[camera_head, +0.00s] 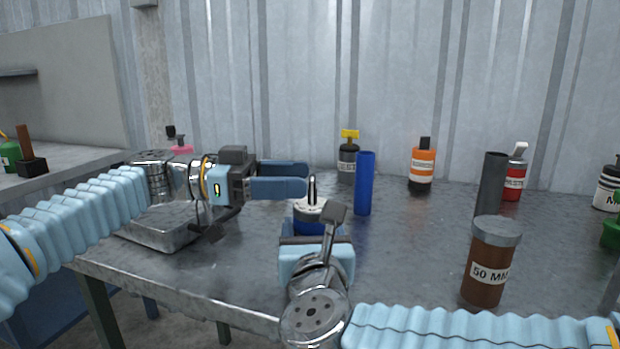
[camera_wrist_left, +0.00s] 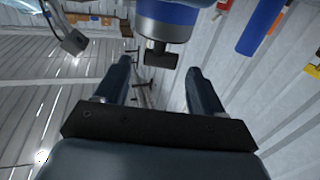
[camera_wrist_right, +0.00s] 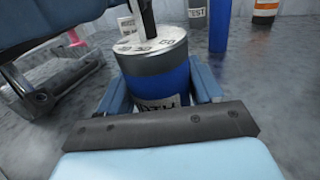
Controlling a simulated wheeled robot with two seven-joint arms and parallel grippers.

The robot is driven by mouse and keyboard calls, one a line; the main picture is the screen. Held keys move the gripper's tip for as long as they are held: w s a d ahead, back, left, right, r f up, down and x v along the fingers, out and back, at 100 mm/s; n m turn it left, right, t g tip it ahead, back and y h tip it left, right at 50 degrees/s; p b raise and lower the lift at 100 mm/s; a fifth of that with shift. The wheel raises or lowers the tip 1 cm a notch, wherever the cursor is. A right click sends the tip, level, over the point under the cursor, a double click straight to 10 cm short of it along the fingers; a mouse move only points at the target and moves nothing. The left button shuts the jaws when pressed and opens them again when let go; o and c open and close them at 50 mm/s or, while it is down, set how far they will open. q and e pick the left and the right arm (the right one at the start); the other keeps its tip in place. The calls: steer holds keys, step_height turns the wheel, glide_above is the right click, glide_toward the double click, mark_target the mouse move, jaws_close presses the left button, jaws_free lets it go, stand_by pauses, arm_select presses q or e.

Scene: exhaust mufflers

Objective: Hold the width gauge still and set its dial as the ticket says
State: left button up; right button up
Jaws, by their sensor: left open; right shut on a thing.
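The width gauge (camera_wrist_right: 162,78) is a blue cylinder with a grey, number-marked top and a dark upright dial handle (camera_wrist_right: 147,17). It stands on the table, its label partly hidden. My right gripper (camera_wrist_right: 160,92) is shut around its body. In the head view the gauge (camera_head: 309,213) is partly hidden by my right wrist. My left gripper (camera_head: 306,179) is open, its fingers level and pointing right, close by the handle. In the left wrist view the handle (camera_wrist_left: 161,55) lies between and just beyond the fingertips. A brown cylinder (camera_head: 487,263) labelled "50 MM" stands at right.
A blue tube (camera_head: 365,184) stands close behind the gauge. A dark tube (camera_head: 490,186) and orange (camera_head: 422,168) and red (camera_head: 514,178) bottles stand farther right. A metal tray (camera_head: 163,233) lies under my left arm.

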arm_select(q)
steer(key=shift+a, duration=1.9)
arm_select(e)
steer(key=o, duration=1.2)
